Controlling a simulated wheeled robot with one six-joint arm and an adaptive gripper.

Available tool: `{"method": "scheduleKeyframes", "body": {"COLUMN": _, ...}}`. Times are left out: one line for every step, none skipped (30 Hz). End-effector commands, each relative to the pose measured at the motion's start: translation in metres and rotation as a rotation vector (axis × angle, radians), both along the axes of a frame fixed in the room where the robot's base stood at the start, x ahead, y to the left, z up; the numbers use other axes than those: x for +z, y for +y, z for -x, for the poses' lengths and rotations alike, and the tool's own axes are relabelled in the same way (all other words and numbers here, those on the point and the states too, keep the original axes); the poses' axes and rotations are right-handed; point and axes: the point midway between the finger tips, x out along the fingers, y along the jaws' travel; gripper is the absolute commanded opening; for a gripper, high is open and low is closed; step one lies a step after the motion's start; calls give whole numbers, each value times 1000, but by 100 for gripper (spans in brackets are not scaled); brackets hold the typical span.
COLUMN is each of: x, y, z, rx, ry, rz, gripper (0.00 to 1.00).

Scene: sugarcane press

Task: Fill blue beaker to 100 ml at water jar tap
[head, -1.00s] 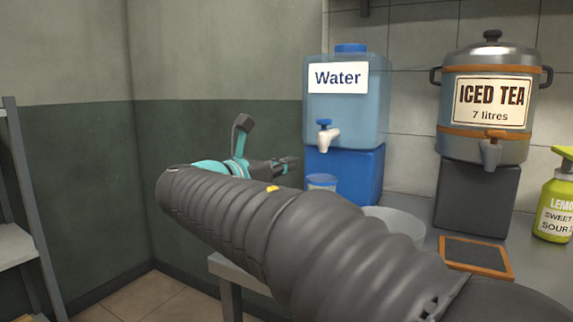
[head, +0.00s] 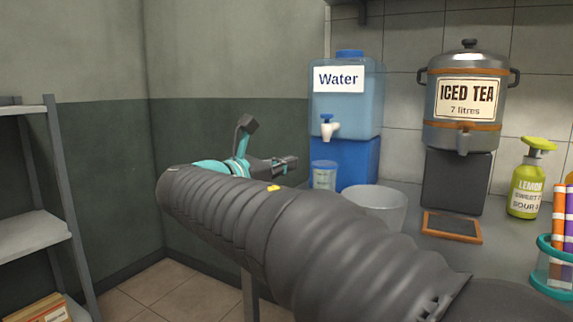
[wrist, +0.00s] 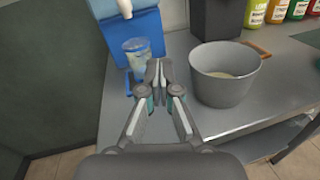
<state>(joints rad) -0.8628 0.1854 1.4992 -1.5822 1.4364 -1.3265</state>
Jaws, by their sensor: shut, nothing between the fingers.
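The water jar (head: 345,95) is a blue translucent container labelled "Water" on a blue stand (head: 358,162). Its tap (head: 328,127) has a blue handle and a white spout. The blue beaker (head: 323,176) stands on the counter in front of the stand, below the tap; in the wrist view the beaker (wrist: 137,55) looks clear blue with something pale inside, its level unreadable. My gripper (head: 292,162) is left of the beaker in the head view. In the wrist view my gripper (wrist: 156,68) is shut and empty, its tips just nearer than the beaker and apart from it.
A grey pot (wrist: 222,88) stands on the counter (wrist: 185,120) right of my gripper. A shelf (head: 30,235) stands at left.

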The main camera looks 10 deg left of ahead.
Motion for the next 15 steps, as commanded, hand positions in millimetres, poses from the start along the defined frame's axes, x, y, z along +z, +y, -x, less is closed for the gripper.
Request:
{"method": "scheduleKeyframes", "body": {"x": -1, "y": 1, "z": 0, "rx": 6, "ry": -10, "rz": -29, "gripper": 0}}
{"method": "scheduleKeyframes", "body": {"x": -3, "y": 2, "z": -1, "rx": 10, "ry": -15, "rz": -51, "gripper": 0}}
{"method": "scheduleKeyframes", "body": {"x": -6, "y": 3, "z": -1, "rx": 15, "ry": -19, "rz": -81, "gripper": 0}}
{"method": "scheduleKeyframes", "body": {"x": -9, "y": 4, "z": -2, "rx": 20, "ry": -19, "rz": -107, "gripper": 0}}
{"method": "scheduleKeyframes", "body": {"x": -13, "y": 6, "z": -2, "rx": 25, "ry": -20, "rz": -131, "gripper": 0}}
{"method": "scheduleKeyframes", "body": {"x": -21, "y": 7, "z": -3, "rx": 29, "ry": -17, "rz": -169, "gripper": 0}}
{"method": "scheduleKeyframes", "body": {"x": -27, "y": 8, "z": -3, "rx": 31, "ry": -11, "rz": -198, "gripper": 0}}
{"method": "scheduleKeyframes", "body": {"x": -35, "y": 10, "z": -3, "rx": 34, "ry": -5, "rz": -229, "gripper": 0}}
{"method": "scheduleKeyframes", "body": {"x": -47, "y": 11, "z": -3, "rx": 36, "ry": 5, "rz": -271, "gripper": 0}}
{"method": "scheduleKeyframes", "body": {"x": -55, "y": 12, "z": -3, "rx": 36, "ry": 14, "rz": -304, "gripper": 0}}
{"method": "scheduleKeyframes", "body": {"x": -66, "y": 14, "z": -2, "rx": 35, "ry": 25, "rz": -340, "gripper": 0}}
{"method": "scheduleKeyframes", "body": {"x": -79, "y": 15, "z": 0, "rx": 31, "ry": 39, "rz": -392, "gripper": 0}}
{"method": "scheduleKeyframes", "body": {"x": -89, "y": 15, "z": 2, "rx": 26, "ry": 51, "rz": -434, "gripper": 0}}
{"method": "scheduleKeyframes", "body": {"x": -100, "y": 15, "z": 6, "rx": 21, "ry": 63, "rz": -480, "gripper": 0}}
{"method": "scheduleKeyframes", "body": {"x": -114, "y": 13, "z": 11, "rx": 8, "ry": 80, "rz": -543, "gripper": 0}}
